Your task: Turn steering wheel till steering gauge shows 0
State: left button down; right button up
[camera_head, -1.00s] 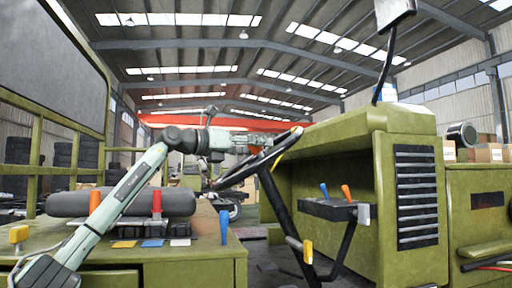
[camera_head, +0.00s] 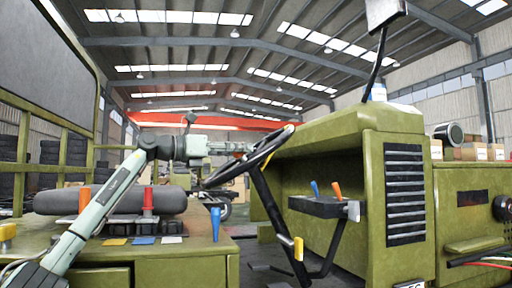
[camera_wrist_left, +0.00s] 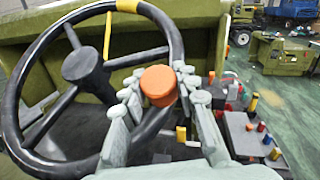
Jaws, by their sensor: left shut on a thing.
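The black steering wheel (camera_head: 242,168) is on its slanted column in the head view, beside the green chassis body. It fills the left of the left wrist view (camera_wrist_left: 172,40), with three spokes, a round hub and a yellow band at the top of the rim. An orange knob (camera_wrist_left: 158,86) stands on the rim at its right side. My left gripper (camera_head: 240,148) reaches the wheel from the left. In the left wrist view my left gripper (camera_wrist_left: 158,92) has its fingers on both sides of the knob, shut on it. I cannot make out the steering gauge. My right gripper is out of view.
A lever box (camera_head: 322,206) with blue and orange levers is right of the column. A grey cylinder (camera_head: 120,200) and several coloured levers are on the green deck (camera_head: 205,252) beside my left arm. A control panel (camera_wrist_left: 248,135) is right of the knob in the left wrist view.

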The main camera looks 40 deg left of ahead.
pick_arm(q)
jog(key=shift+s+a+f+m+h, duration=0.1)
jog(key=shift+a+f+m+h, duration=0.2)
jog(key=shift+a+m+h, duration=0.15)
jog(key=shift+s+a+f+m+h, duration=0.15)
jog(key=shift+s+f+m+h, duration=0.1)
jog(key=shift+m+h, duration=0.1)
jog(key=c, duration=1.2)
grip_release()
jog(key=shift+o, duration=0.3)
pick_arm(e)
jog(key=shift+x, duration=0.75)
pick_arm(q)
jog(key=shift+r, duration=0.1)
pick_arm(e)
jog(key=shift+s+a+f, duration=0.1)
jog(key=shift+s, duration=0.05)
